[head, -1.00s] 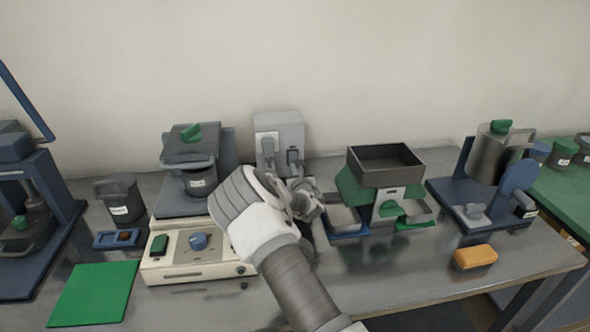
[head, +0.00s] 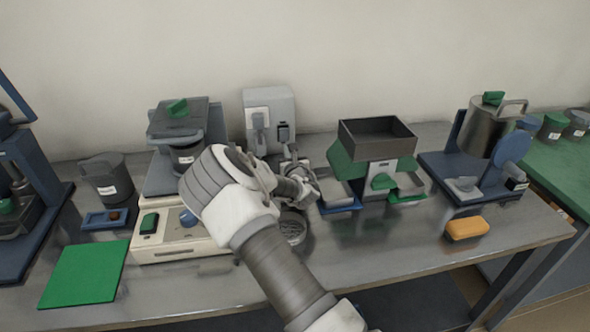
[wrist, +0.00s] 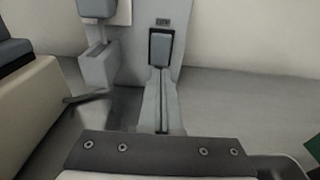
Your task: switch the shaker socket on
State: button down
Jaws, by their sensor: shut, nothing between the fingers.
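The shaker socket is a grey box (head: 284,101) standing at the back of the bench against the wall. Its front carries a dark rocker switch (head: 283,131), with a grey plug (head: 258,122) to its left. In the wrist view the switch (wrist: 161,48) sits in a black frame under a small dark label. My gripper (wrist: 160,74) is shut and empty, its fingertips lined up with the lower end of the switch; I cannot tell whether they touch it. In the head view my gripper (head: 291,158) is just in front of and below the box.
A cream device with a blue knob (head: 188,218) stands left of my gripper. A round metal dish (head: 292,228) lies below it. A stand with a dark square hopper (head: 377,138) is to the right. An orange block (head: 467,228) lies near the front edge, with free bench around it.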

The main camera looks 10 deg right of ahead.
jog(key=s, duration=0.9)
jog(key=s+r+p, duration=0.1)
jog(key=s, duration=0.3)
jog(key=shift+s+r, duration=0.1)
jog(key=shift+s, duration=0.1)
jog(key=shift+d+r+m+h, duration=0.2)
jog(key=shift+d+m+h, duration=0.1)
jog(key=shift+m, duration=0.2)
jog(key=s+d+r+m+g+h+p, duration=0.1)
jog(key=s+d+r+m+g+p, duration=0.2)
jog(key=m, duration=0.7)
jog(key=s+d+r+m+g+h+p, duration=0.1)
jog(key=s+r+m+g, duration=0.35)
jog(key=m, duration=0.55)
jog(key=s+a+r+m+g+y+p, duration=0.1)
jog(key=s+a+r+m+g+p, duration=0.1)
jog(key=s+r+m, duration=0.5)
jog(key=s+a+r+m+g+y+p, duration=0.1)
jog(key=s+a+r+m+g+p, duration=0.1)
jog(key=s+r+m, duration=0.6)
jog(key=s+r+p, duration=0.1)
jog(key=s+r, duration=0.4)
jog(key=s, duration=0.8)
jog(key=shift+s+a+y, duration=0.2)
jog(key=shift+s+y, duration=0.1)
